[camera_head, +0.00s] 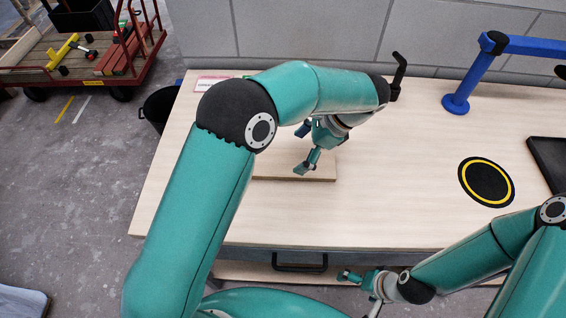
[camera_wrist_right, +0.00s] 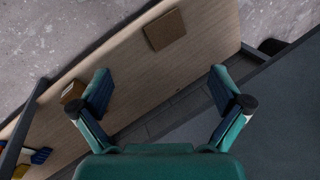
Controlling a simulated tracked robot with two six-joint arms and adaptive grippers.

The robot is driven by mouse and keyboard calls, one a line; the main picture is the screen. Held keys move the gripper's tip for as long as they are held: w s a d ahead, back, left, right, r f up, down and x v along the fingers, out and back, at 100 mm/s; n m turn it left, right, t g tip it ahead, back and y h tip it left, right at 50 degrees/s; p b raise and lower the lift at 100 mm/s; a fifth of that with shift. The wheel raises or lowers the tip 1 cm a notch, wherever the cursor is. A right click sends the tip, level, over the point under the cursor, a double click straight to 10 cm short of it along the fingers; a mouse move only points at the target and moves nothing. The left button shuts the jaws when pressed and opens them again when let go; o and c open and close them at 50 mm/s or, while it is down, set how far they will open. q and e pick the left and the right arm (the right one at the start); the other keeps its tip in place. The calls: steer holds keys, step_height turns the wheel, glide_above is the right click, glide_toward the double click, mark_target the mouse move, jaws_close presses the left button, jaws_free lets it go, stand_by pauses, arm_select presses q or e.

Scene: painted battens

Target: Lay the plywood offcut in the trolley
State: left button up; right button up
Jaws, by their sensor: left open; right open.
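The plywood offcut (camera_head: 327,169) is a flat pale board lying on the wooden workbench, partly hidden by my left arm. My left gripper (camera_head: 303,150) is open just over the offcut, one finger close above its top face; I cannot tell whether it touches. The trolley (camera_head: 28,58) stands on the floor at the upper left, with a red frame and wooden deck, cut off by the picture edge. My right gripper (camera_head: 360,284) is open and empty in front of the bench's front edge. Its two spread fingers also show in the right wrist view (camera_wrist_right: 163,97).
The trolley carries a black crate (camera_head: 82,15), a yellow tool (camera_head: 62,50) and reddish bars (camera_head: 120,58). On the bench are a yellow-ringed black disc (camera_head: 486,181), a blue stand (camera_head: 457,103) and a black tray (camera_head: 548,160). A black bin (camera_head: 158,106) stands beside the bench.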

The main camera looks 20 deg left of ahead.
mark_target(283, 162)
arm_select(q)
steer(key=p+x, duration=0.1)
steer(key=x, duration=0.3)
steer(key=shift+a+r, duration=0.1)
steer(key=shift+a, duration=0.1)
steer(key=shift+a+f, duration=0.25)
steer(key=shift+f, duration=0.35)
steer(key=c, duration=1.1)
steer(key=shift+r, duration=0.2)
